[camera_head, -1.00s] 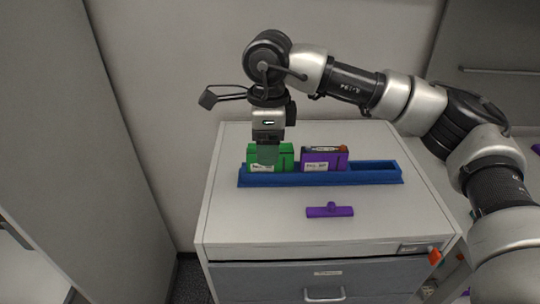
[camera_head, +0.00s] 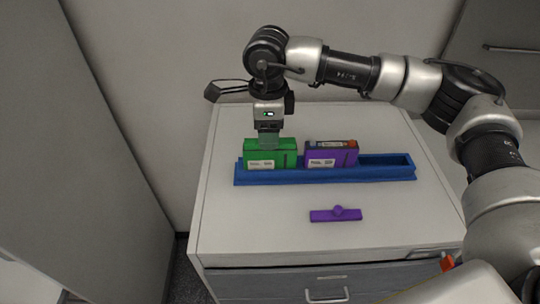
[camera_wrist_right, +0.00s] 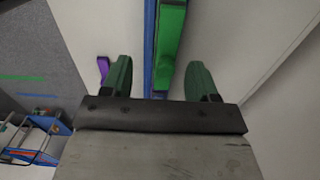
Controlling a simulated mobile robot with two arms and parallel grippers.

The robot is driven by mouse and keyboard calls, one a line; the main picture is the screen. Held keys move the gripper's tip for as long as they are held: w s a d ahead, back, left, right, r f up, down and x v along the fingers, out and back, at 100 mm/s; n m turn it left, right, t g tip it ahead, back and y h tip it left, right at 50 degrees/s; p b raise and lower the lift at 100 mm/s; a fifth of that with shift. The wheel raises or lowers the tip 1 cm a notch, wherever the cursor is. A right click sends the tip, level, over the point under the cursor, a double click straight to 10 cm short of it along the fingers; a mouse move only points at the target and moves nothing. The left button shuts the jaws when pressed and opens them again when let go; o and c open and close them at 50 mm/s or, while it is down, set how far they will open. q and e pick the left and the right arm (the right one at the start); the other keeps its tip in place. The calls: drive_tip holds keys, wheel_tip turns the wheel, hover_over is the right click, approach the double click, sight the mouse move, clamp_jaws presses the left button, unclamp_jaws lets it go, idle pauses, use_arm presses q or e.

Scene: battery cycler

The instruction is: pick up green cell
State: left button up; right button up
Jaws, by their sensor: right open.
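The green cell (camera_head: 270,154) stands upright in the left end of the blue tray (camera_head: 290,177) on the cabinet top. My right gripper (camera_head: 268,143) is directly above the green cell and points down. In the right wrist view the fingers (camera_wrist_right: 162,82) are spread wide and empty. The green cell (camera_wrist_right: 172,35) and the blue tray (camera_wrist_right: 150,40) show between and beyond them there. I cannot tell whether the fingers touch the cell. My left gripper is in neither view.
A purple cell (camera_head: 331,154) stands in the tray right of the green one. The tray's right end is empty. A purple lid-like piece (camera_head: 335,214) lies on the cabinet top (camera_head: 250,225) in front. A wall is close behind and a tall grey panel (camera_head: 75,150) stands left.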

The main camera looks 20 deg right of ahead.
sight(270, 158)
drive_tip(key=f, duration=0.1)
drive_tip(key=f+p, duration=0.1)
drive_tip(key=f, duration=0.1)
drive_tip(key=f+p, duration=0.1)
drive_tip(key=shift+w+d+f, duration=0.2)
drive_tip(key=shift+w+d, duration=0.1)
drive_tip(key=shift+f, duration=0.45)
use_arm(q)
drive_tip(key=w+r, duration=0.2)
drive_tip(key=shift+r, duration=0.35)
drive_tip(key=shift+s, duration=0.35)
use_arm(e)
drive_tip(key=shift+w+r, duration=0.1)
clamp_jaws()
